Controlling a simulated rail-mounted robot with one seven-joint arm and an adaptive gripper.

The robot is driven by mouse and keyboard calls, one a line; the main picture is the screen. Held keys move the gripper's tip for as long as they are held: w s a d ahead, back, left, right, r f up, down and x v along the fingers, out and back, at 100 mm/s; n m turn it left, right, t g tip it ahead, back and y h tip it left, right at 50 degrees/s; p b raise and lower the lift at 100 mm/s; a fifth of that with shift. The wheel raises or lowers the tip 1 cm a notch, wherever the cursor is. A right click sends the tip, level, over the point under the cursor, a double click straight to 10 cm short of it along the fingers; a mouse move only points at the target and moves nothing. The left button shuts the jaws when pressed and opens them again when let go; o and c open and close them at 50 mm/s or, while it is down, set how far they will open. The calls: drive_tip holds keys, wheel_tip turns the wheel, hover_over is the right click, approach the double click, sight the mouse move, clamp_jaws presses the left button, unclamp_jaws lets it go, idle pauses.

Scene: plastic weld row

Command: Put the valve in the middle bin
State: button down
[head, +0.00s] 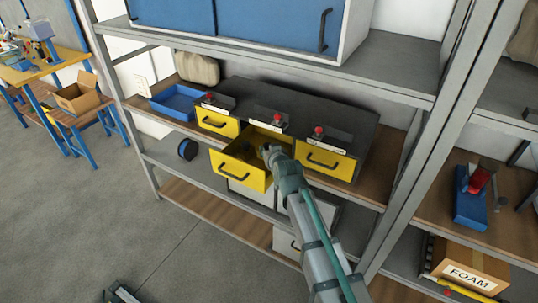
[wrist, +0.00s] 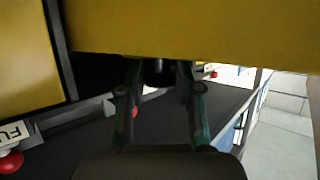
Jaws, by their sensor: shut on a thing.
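The middle bin is a yellow drawer (head: 239,171) pulled open from a dark cabinet, with a black handle on its front. My gripper (head: 268,150) is over the right part of the open drawer. In the wrist view my gripper (wrist: 158,75) is shut on a small dark thing, which looks like the valve (wrist: 158,71). Only part of the valve shows between the fingers, and its shape is hard to tell. A yellow panel (wrist: 200,30) crosses the top of the wrist view, close to the fingertips. The drawer's inside is mostly in shadow.
The left drawer (head: 217,122) and right drawer (head: 325,160) look shut. Red knobs stand on the dark cabinet (head: 345,110). A blue tray (head: 180,102) lies left on the shelf. A grey upright post (head: 418,160) stands right of the cabinet.

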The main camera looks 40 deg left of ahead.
drive_tip(key=shift+f, duration=1.35)
drive_tip(key=shift+f, duration=0.15)
drive_tip(key=c, duration=0.8)
unclamp_jaws()
drive_tip(key=shift+s+d+r, duration=0.1)
drive_tip(key=shift+d+r, duration=0.1)
drive_tip(key=shift+b+v, duration=0.95)
drive_tip(key=shift+v, duration=2.6)
